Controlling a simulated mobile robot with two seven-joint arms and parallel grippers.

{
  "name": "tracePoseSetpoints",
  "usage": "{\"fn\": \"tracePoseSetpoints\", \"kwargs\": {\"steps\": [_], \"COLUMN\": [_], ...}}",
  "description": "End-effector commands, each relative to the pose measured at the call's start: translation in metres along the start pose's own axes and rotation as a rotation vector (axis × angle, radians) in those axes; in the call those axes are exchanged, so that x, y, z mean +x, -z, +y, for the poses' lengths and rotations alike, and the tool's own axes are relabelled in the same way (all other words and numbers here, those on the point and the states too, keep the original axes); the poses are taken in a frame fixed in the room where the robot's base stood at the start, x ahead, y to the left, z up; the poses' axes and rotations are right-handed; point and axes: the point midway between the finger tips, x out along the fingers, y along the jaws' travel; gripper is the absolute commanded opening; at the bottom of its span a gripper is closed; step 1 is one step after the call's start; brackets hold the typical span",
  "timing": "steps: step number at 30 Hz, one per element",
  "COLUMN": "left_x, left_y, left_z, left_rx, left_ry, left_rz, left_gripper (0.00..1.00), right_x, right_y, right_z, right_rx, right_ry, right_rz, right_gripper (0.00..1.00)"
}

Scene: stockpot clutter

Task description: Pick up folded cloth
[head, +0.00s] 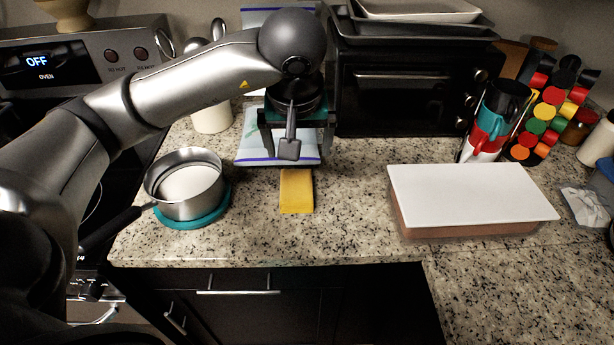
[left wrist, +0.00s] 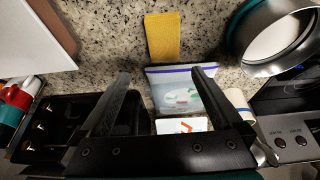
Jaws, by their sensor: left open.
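A yellow folded cloth (head: 297,192) lies flat on the speckled counter, near the middle of the head view. It also shows at the top middle of the left wrist view (left wrist: 162,38). My left gripper (head: 297,152) is open and empty, on the far side of the cloth and above the counter. In the left wrist view its two fingers (left wrist: 165,75) are spread apart, with the cloth beyond their tips. My right gripper is not in view.
A saucepan (head: 184,207) on a teal trivet stands left of the cloth. A white-lidded box (head: 470,193) sits to the right. A clear bag with a blue edge (left wrist: 187,92) lies behind the cloth. A black toaster oven (head: 400,98) stands at the back.

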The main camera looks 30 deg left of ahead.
Motion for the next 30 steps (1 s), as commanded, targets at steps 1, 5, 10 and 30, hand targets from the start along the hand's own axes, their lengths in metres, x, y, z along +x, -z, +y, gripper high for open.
{"fn": "tracePoseSetpoints", "kwargs": {"steps": [1, 5, 10, 30], "left_x": [0.003, 0.022, 0.059, 0.139], "left_y": [0.002, 0.001, 0.0, -0.011], "left_z": [-0.004, -0.005, -0.005, -0.008], "left_rx": [0.0, 0.001, -0.001, -0.001], "left_ry": [0.015, 0.022, 0.019, 0.014], "left_rz": [0.006, 0.003, 0.002, 0.003], "left_gripper": [1.0, 1.0, 1.0, 1.0], "right_x": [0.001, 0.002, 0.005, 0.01], "right_y": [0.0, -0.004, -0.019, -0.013], "right_z": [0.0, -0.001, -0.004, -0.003], "right_rx": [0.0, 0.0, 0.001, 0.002], "right_ry": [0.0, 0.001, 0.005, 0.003], "right_rz": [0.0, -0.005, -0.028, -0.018], "right_gripper": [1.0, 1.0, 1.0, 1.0]}}
